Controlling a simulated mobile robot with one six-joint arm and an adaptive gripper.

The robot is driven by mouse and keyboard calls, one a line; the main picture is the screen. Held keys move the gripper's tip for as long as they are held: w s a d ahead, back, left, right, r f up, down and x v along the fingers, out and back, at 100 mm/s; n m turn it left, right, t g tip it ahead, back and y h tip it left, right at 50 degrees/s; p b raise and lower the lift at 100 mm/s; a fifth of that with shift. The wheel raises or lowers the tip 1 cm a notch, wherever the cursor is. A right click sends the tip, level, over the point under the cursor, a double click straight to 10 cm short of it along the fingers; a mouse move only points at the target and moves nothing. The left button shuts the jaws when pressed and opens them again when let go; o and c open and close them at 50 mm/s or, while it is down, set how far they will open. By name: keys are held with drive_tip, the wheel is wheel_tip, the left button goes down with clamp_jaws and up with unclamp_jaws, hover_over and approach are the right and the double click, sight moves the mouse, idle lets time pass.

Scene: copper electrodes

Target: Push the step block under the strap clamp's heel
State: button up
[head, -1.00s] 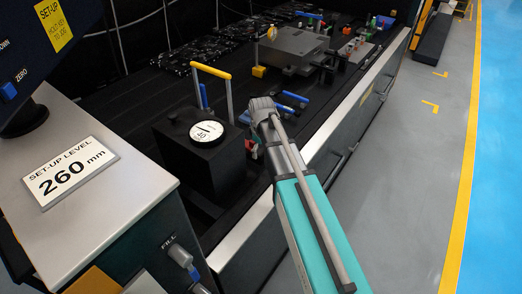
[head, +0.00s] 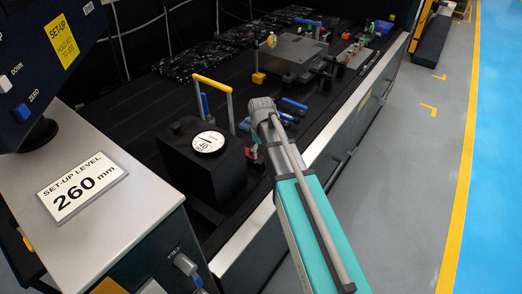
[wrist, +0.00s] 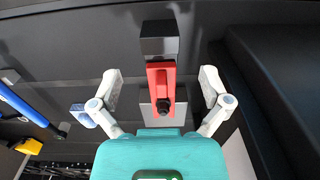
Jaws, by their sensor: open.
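In the wrist view, the red strap clamp (wrist: 161,76) lies lengthwise between my open fingers, with a dark bolt or nut near its lower end. A dark grey block with two tones (wrist: 158,45), which looks like the step block, is at the strap's upper end. I cannot tell whether it touches the strap or lies under it. A lighter grey block (wrist: 148,112) shows below the strap's lower end. My gripper (wrist: 161,74) is open, one finger on each side of the strap, and holds nothing. In the head view my arm hides most of this spot.
A black box with a white dial (head: 208,142) stands left of my arm. A yellow-handled frame (head: 212,84), blue tools (head: 293,104) and a grey housing (head: 297,57) are beyond. In the wrist view, a large dark body (wrist: 285,85) is at right.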

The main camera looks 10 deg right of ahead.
drive_tip(key=shift+r+p, duration=0.6)
drive_tip(key=shift+r, duration=0.2)
drive_tip(key=s+d+m, duration=0.2)
drive_tip(key=s+m, duration=0.2)
drive_tip(key=s, duration=0.4)
drive_tip(key=s+d+m, duration=0.3)
drive_tip(key=s+m, duration=0.2)
drive_tip(key=s, duration=0.3)
drive_tip(key=shift+s, duration=0.2)
